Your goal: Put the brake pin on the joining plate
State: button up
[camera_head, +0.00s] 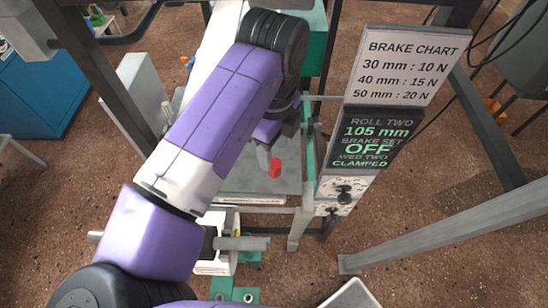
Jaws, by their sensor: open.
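My arm reaches from the bottom left to the upper middle, and my gripper (268,158) points down over a grey flat surface (290,183), which looks like the joining plate. The jaws are open, partly hidden by my wrist. A small red piece (275,168) shows right at the fingertips. I cannot tell whether it is the brake pin, or whether it touches the surface or a finger. My forearm hides the left part of the grey surface. Nothing else is clearly recognisable as the brake pin.
Right of the surface, a white dial panel (333,186) with dark knobs stands below a dark sign (370,142) reading "BRAKE SET OFF" and "WEB TWO CLAMPED". A white brake chart (408,66) is above. Grey posts and rails frame the machine. A blue cabinet (40,95) stands left.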

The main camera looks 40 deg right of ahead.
aim_at(273, 164)
notch_tip(273, 164, up, 8)
jog(key=shift+b, duration=0.45)
jog(key=shift+a+f, duration=0.1)
